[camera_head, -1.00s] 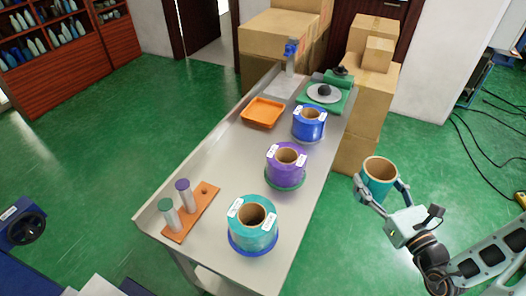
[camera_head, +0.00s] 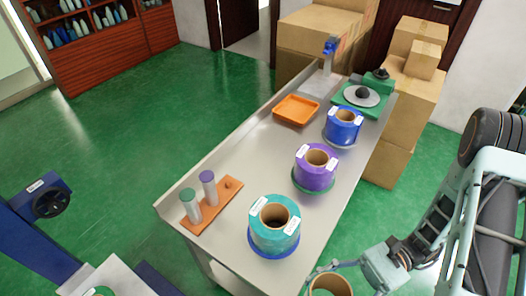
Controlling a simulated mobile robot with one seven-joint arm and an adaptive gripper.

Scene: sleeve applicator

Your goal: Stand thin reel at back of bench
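A teal reel with a thin wall and a wide brown core (camera_head: 330,288) is at the bottom edge of the head view, cut off by the frame. My gripper (camera_head: 338,270) is shut on it and holds it upright beside the bench's near right side, lower than the top. The grey bench (camera_head: 262,160) runs away toward the boxes. Its back end holds a green base with a grey disc (camera_head: 361,96) and a small stand with a blue top (camera_head: 329,50).
A thick teal reel (camera_head: 274,236), a purple reel (camera_head: 316,178) and a blue reel (camera_head: 342,127) line the right side. An orange tray (camera_head: 297,110) and an orange peg board (camera_head: 212,207) are at left. Cardboard boxes (camera_head: 410,100) stand beyond.

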